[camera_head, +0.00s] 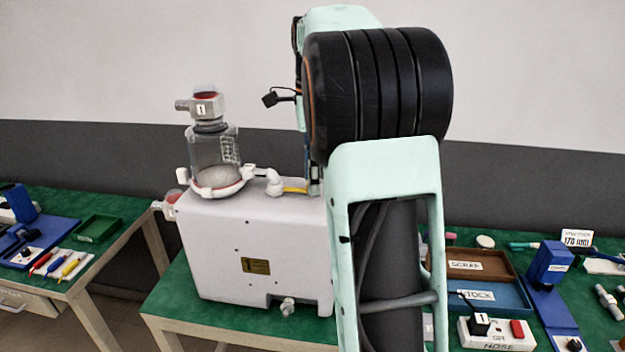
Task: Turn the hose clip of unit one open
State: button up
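Unit one is a white box-shaped pump (255,240) on the green table. On top of it stands a clear canister (208,155) with a grey and red cap marked 1. A white elbow fitting (273,181) sits on the box top, to the right of the canister. A small yellow piece (294,190) runs right from the elbow; it may be the hose clip, but I cannot be sure. My gripper (314,182) shows only as a narrow dark strip at the yellow piece's right end. The rest is hidden behind my arm, so its opening and any contact are unclear.
My arm covers the pump's right end. At right are a brown SCRAP tray (490,265), a blue STOCK tray (512,297), a white HOSE block (490,341) and a blue stand (549,262). A left table holds a green tray (97,228) and several coloured pens.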

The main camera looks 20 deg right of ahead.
jog(key=shift+f, duration=0.25)
grip_shut()
